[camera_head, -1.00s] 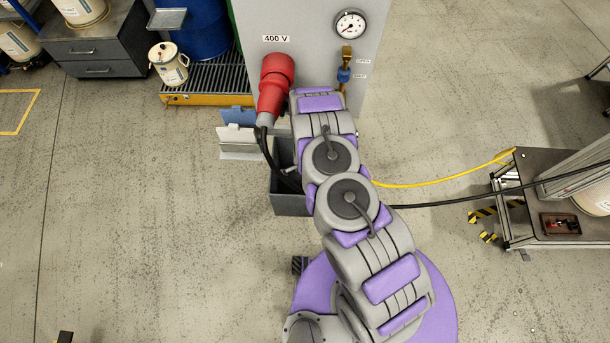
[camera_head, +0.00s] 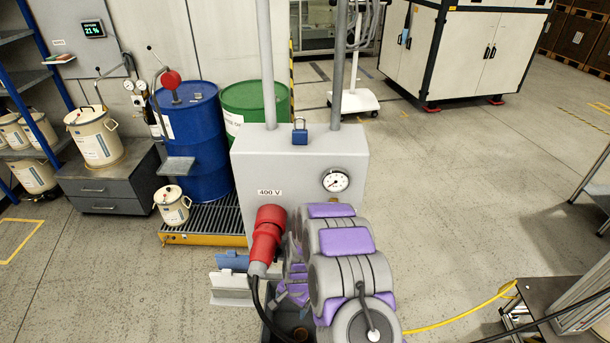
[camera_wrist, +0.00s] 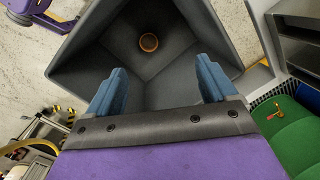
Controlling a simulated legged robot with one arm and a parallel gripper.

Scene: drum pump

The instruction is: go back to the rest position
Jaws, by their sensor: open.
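My gripper (camera_wrist: 161,68) shows in the wrist view with its two blue fingers apart and nothing between them. It points into a dark grey open bin (camera_wrist: 80,60). A small round brown ring-shaped thing (camera_wrist: 149,42) lies at the bottom of the bin, beyond the fingertips and apart from them. In the head view my purple and grey arm reaches down beside the grey cabinet and hides the gripper. Part of the bin (camera_head: 272,326) shows left of the arm.
A red 400 V plug (camera_head: 267,236) with a black cable sits on the grey cabinet (camera_head: 300,158), close left of my arm. A gauge (camera_head: 336,181) is on the cabinet. A blue drum (camera_head: 205,135) stands behind left. A yellow hose (camera_head: 455,322) runs right. Floor at right is open.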

